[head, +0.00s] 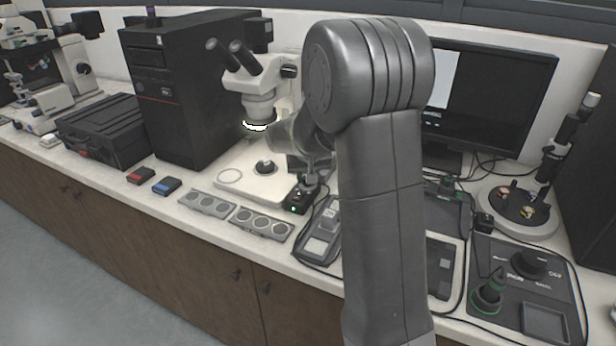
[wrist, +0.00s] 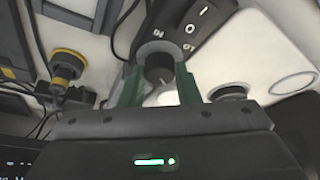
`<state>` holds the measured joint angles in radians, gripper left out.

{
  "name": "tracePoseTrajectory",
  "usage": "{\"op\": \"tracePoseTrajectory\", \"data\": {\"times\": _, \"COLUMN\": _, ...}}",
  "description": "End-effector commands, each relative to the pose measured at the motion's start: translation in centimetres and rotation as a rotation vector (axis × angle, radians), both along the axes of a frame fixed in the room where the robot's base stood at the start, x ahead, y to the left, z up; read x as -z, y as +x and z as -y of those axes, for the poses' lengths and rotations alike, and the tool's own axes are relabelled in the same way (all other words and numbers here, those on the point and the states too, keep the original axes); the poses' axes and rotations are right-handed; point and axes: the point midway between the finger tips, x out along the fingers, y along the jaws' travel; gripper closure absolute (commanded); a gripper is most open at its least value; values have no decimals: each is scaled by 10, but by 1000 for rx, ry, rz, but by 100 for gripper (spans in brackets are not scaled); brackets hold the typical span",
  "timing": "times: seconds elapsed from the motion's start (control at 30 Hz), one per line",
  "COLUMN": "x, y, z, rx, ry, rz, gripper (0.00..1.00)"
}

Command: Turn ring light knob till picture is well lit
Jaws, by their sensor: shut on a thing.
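The ring light control box (head: 297,201) is a small black unit with a green lamp, on the bench beside the microscope base. In the wrist view the box (wrist: 215,12) shows white dial or switch marks. My gripper (wrist: 159,80) has its green fingers on both sides of the dark round knob (wrist: 158,66) and is shut on it. In the head view my arm hides most of my gripper. The ring light (head: 256,126) glows white under the stereo microscope head (head: 257,78). The monitor (head: 490,100) shows a pale patch beside a black area; my arm covers its left part.
A black computer tower (head: 185,95) stands left of the microscope. Sample trays (head: 262,223) and a handheld device (head: 322,232) lie near the front edge. A round stand (head: 517,210) and a control panel (head: 525,275) are at right, with loose cables around.

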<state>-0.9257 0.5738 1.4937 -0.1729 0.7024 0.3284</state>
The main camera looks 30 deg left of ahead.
Motion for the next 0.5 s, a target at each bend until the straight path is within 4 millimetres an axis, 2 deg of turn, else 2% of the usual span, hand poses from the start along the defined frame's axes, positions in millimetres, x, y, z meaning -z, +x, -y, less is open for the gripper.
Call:
{"op": "tracePoseTrajectory", "data": {"times": 0.33, "x": 0, "y": 0, "z": 0, "rx": 2, "ry": -1, "rz": -1, "gripper": 94}}
{"op": "tracePoseTrajectory", "data": {"times": 0.37, "x": 0, "y": 0, "z": 0, "rx": 2, "ry": -1, "rz": -1, "gripper": 69}}
{"op": "tracePoseTrajectory", "data": {"times": 0.47, "x": 0, "y": 0, "z": 0, "rx": 1, "ry": -2, "rz": -1, "gripper": 49}}
{"op": "tracePoseTrajectory", "data": {"times": 0.5, "x": 0, "y": 0, "z": 0, "rx": 1, "ry": -1, "rz": 0, "gripper": 49}}
